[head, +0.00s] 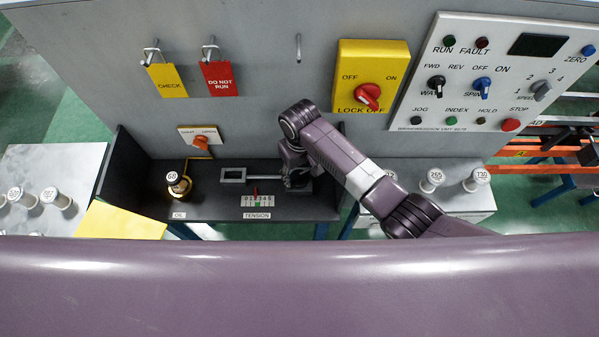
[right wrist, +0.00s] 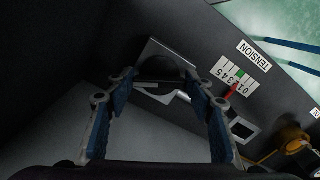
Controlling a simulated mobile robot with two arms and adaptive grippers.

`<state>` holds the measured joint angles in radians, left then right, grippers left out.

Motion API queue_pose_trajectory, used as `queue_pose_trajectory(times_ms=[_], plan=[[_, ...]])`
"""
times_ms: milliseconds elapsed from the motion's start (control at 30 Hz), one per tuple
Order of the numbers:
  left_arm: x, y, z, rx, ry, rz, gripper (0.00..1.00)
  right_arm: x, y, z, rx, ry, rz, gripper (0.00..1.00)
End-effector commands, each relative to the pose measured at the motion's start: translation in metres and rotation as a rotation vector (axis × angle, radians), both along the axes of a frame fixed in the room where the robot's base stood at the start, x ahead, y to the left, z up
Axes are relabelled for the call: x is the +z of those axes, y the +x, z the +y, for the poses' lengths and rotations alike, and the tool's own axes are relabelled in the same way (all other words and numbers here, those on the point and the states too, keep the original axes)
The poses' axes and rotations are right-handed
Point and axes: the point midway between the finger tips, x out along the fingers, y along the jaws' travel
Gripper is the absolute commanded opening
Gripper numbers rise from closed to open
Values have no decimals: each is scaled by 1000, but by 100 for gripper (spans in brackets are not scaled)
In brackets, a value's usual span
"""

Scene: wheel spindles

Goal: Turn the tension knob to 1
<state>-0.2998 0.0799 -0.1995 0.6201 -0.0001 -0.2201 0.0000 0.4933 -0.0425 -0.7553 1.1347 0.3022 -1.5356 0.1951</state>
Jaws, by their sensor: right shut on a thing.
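The tension scale (head: 257,200), a small white strip with numbers and a green mark, lies on the dark bench shelf above a TENSION label. Its red pointer (head: 256,191) stands near the middle of the strip; I cannot read the exact number. The scale also shows in the right wrist view (right wrist: 237,80). My right gripper (head: 298,179) is over the shelf, right of the scale. In the wrist view its two blue-padded fingers (right wrist: 160,78) close around the dark tension knob (right wrist: 158,67), mostly hidden between the tips. My left gripper is out of view.
A grey metal frame with a rod (head: 233,174) lies left of my right gripper. Above are a yellow lock-off box (head: 372,62) and a white control panel (head: 440,105). Dark side walls (head: 117,165) bound the shelf.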

Motion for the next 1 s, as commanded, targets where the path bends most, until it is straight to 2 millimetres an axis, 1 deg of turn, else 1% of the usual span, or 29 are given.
queue_pose_trajectory(times_ms=[1000], plan=[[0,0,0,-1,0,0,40,2,6,-2,965,1,-5,25]])
